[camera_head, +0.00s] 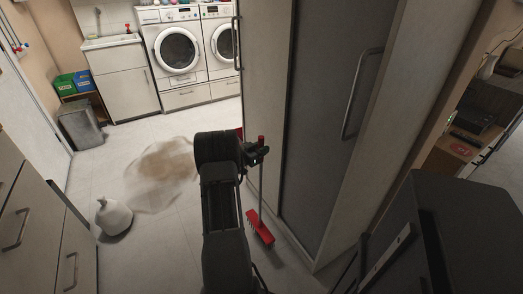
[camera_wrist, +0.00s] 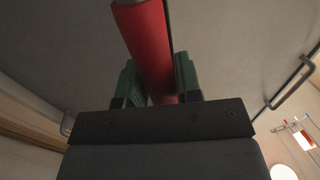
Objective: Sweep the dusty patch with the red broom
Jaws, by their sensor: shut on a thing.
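The red broom stands almost upright beside the grey cabinet door in the head view, its red head (camera_head: 260,228) low near the floor. My gripper (camera_head: 257,152) is at the upper part of its handle. In the wrist view my gripper (camera_wrist: 160,85) has its two green-padded fingers on either side of the red handle (camera_wrist: 147,40), shut on it. The dusty patch (camera_head: 162,175) is a brown smear on the pale tile floor, left of my arm and apart from the broom head. I cannot tell whether the bristles touch the floor.
A white rounded bag or jug (camera_head: 113,216) stands at the patch's lower left. Drawers (camera_head: 40,235) line the left side. A grey bin (camera_head: 80,125) and washing machines (camera_head: 175,50) stand at the back. A tall cabinet (camera_head: 325,110) is close on the right. Floor around the patch is open.

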